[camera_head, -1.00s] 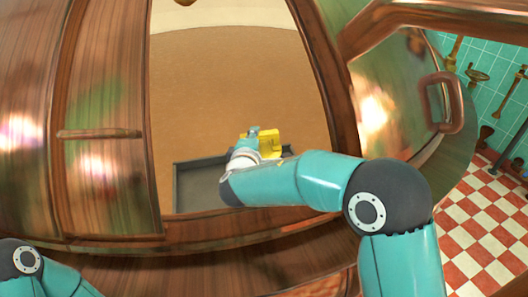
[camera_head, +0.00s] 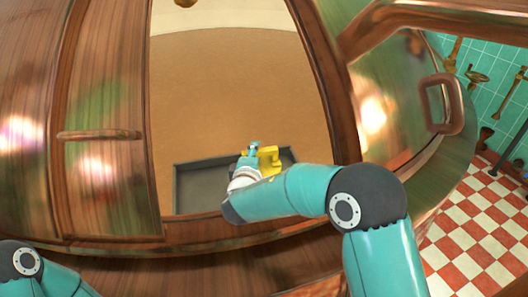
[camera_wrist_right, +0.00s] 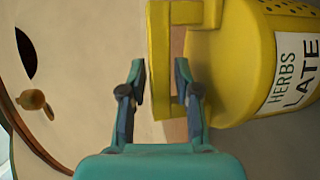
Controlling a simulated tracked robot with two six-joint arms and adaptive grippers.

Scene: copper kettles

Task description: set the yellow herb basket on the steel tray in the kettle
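The yellow herb basket (camera_head: 269,160) shows in the head view inside the kettle, over the right part of the steel tray (camera_head: 205,190). I cannot tell whether its base touches the tray. In the right wrist view the basket (camera_wrist_right: 235,55) lies sideways, with a white label reading "HERBS LATE". My right gripper (camera_head: 254,150) reaches in through the kettle's doorway. My left gripper is out of view; only part of my left arm shows.
The doorway's left edge (camera_head: 155,120), right edge (camera_head: 325,90) and bottom sill (camera_head: 190,228) bound my right arm's way in. The kettle door (camera_head: 395,90) stands open at right. The tray's left part is bare.

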